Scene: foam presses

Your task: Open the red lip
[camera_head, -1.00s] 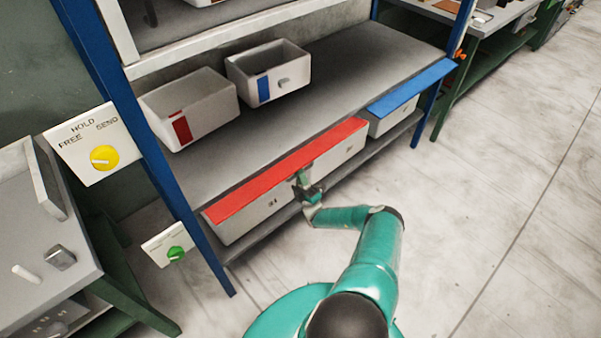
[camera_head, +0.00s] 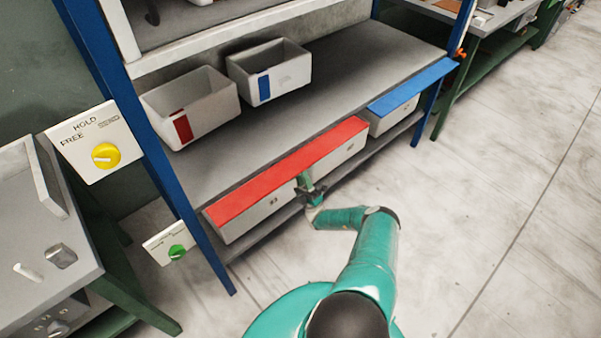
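The red lip (camera_head: 290,170) is a long flat red strip along the front edge of the lower shelf. It lies over a long pale front panel (camera_head: 262,213) and looks level, flush with the shelf top. My gripper (camera_head: 306,182) is in front of the panel, just below the lip's front edge near the middle. Its fingers are small and dark here, so I cannot tell whether they touch the lip or panel, or whether they are open or shut.
A blue lip (camera_head: 412,86) lies to the right. A red-tagged bin (camera_head: 208,115) and a blue-tagged bin (camera_head: 290,75) stand on the shelf. A blue post (camera_head: 205,240) and a green-knob plate (camera_head: 163,245) are left. The floor at right is clear.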

